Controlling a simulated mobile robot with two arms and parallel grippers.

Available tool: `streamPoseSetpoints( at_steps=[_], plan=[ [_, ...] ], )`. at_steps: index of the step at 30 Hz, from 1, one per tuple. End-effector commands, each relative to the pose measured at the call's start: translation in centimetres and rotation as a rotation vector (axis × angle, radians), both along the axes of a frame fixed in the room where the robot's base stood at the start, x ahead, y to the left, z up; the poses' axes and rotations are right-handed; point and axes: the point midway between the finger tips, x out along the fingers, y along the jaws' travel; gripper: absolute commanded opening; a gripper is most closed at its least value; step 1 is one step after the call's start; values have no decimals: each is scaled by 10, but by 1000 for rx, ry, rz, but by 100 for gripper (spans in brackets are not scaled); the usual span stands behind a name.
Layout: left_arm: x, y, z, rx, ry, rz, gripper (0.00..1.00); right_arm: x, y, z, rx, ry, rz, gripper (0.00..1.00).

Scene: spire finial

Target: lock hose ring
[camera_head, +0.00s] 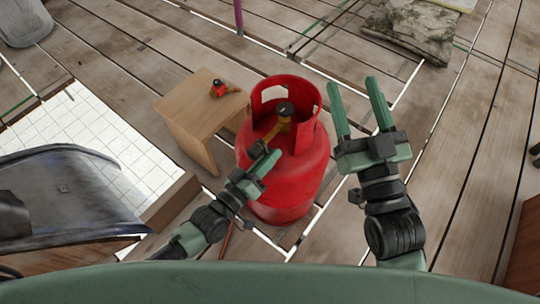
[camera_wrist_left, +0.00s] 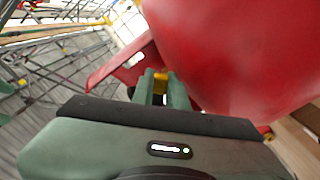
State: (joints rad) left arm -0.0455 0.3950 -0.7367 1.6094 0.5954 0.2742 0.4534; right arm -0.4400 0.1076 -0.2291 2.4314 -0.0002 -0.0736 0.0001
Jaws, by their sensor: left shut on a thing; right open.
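A red gas cylinder (camera_head: 300,178) stands upright on the plank floor, with a brass valve (camera_head: 285,124) and dark knob inside its collar. My left gripper (camera_head: 265,160) is shut at the collar's lower left, on a small yellow-brass piece (camera_wrist_left: 161,80), which I take to be the hose ring. The fingers hide most of it, so I cannot tell how it sits against the valve. In the left wrist view the red cylinder (camera_wrist_left: 235,50) fills the upper right. My right gripper (camera_head: 358,106) is open and empty, right of the cylinder and apart from it.
A small wooden table (camera_head: 190,95) left of the cylinder carries a red and brass fitting (camera_head: 221,89). A dark curved sheet (camera_head: 65,195) lies at the left. A thin orange hose (camera_head: 227,240) shows below my left gripper.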

Motion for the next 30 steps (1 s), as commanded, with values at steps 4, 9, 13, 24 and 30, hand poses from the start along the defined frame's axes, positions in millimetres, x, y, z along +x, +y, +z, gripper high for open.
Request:
streamPoseSetpoints(
  at_steps=[4, 9, 13, 24, 30],
  plan=[
    [-1, 0, -2, 5, 2, -1, 0, 0, 0, 0, 0, 0, 0, 55],
    [-1, 0, -2, 5, 2, -1, 31, 0, 0, 0, 0, 0, -1, 55],
    [0, 1, -3, 7, 4, 0, 36, 0, 0, 0, 1, -1, -1, 55],
    [1, 3, -4, 8, 6, 3, 36, 0, 0, 0, 0, -1, 0, 55],
    [1, 4, -5, 10, 7, 4, 36, 0, 0, 0, 1, -2, 0, 55]
  ],
)
